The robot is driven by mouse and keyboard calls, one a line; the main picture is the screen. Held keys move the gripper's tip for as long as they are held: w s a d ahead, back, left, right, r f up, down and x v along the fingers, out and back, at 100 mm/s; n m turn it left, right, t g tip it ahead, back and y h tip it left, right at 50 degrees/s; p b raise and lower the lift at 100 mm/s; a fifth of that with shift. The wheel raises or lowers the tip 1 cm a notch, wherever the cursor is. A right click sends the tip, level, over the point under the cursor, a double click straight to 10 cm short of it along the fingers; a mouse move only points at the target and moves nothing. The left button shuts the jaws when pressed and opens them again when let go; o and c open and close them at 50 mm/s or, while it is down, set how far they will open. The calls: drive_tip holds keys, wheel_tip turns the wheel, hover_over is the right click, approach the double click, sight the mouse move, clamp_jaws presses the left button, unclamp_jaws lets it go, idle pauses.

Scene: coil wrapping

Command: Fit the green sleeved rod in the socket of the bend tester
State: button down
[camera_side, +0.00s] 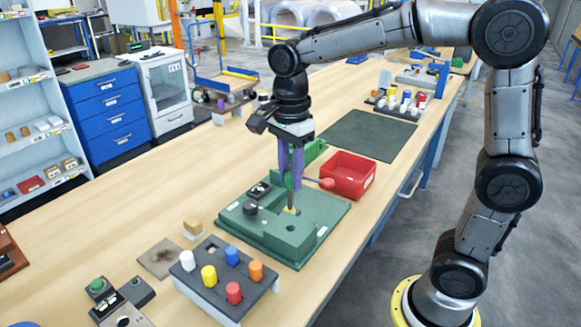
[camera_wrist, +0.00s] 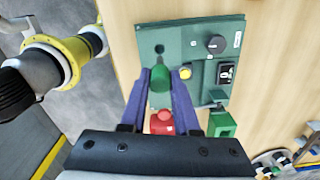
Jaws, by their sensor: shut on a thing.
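The bend tester (camera_side: 272,236) is a green box on the bench, with a black knob, a switch and a yellow spot on top. In the wrist view the tester (camera_wrist: 200,25) shows a dark round hole (camera_wrist: 160,48). My gripper (camera_side: 291,182) points down over it, its purple fingers shut on the green sleeved rod (camera_side: 297,170). The rod looks about upright, and its grey lower end comes down near the yellow spot (camera_side: 292,210). In the wrist view the green sleeve (camera_wrist: 160,82) lies between the fingertips (camera_wrist: 166,76). I cannot tell whether the tip is in a socket.
A red bin (camera_side: 348,176) stands right behind the tester. A grey rack (camera_side: 228,280) with several coloured caps stands in front. A dark mat (camera_side: 366,136) lies farther back. The bench left of the tester is mostly clear.

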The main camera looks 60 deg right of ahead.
sight(291, 209)
drive_tip(key=shift+f, duration=2.1)
drive_tip(key=shift+f, duration=3.1)
drive_tip(key=c, duration=0.6)
unclamp_jaws()
drive_tip(key=shift+o, duration=0.2)
wheel_tip(291, 209, up, 14)
drive_tip(key=shift+f, duration=0.1)
